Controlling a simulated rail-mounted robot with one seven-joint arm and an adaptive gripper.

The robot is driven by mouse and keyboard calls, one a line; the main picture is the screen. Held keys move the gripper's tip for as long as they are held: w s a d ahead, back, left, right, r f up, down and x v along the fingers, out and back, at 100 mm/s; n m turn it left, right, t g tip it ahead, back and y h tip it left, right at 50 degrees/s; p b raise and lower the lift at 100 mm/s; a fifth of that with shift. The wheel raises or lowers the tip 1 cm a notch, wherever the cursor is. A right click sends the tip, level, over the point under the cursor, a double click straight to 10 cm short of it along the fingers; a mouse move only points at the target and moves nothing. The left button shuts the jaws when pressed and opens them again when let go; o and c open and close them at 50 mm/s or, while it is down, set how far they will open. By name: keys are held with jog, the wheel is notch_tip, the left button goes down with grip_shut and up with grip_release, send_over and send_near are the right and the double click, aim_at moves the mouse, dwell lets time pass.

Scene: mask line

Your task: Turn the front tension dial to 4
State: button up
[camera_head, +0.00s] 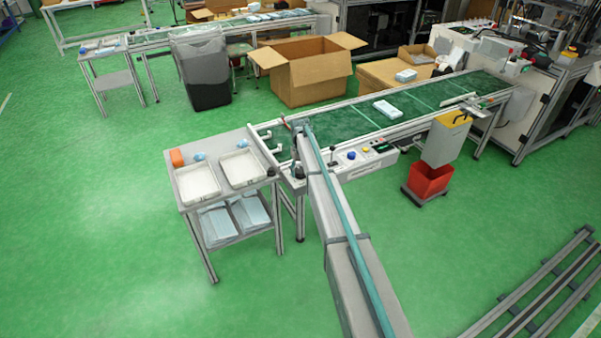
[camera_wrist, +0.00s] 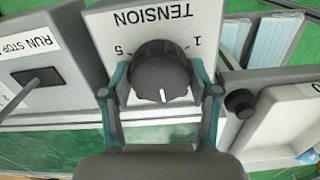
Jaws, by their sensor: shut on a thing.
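The tension dial (camera_wrist: 160,75) is a round, dark grey knob on a white panel (camera_wrist: 190,22) in the wrist view. The panel's word TENSION appears upside down, with 5 at the picture's left and 1 at its right. The knob's white pointer line points down in the picture, away from the word. Other scale numbers are hidden. My gripper (camera_wrist: 160,90) is shut on the dial, one finger on each side of it. In the head view my arm reaches the near-left end of the conveyor, where the dial and fingertips are too small to make out.
In the wrist view, a RUN STOP box with a dark lever (camera_wrist: 40,76) is at left and a small black knob (camera_wrist: 240,103) is close to the right finger. In the head view, a cart with white trays (camera_head: 197,181) stands left of the conveyor (camera_head: 345,121).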

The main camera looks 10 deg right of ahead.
aim_at(301, 170)
jog(key=m+b, duration=0.1)
jog(key=m, duration=1.1)
jog(key=shift+b, duration=0.3)
jog(key=shift+m, duration=0.3)
jog(key=o, duration=1.2)
jog(key=shift+r, duration=0.1)
notch_tip(301, 170, up, 12)
jog(key=shift+f, duration=0.1)
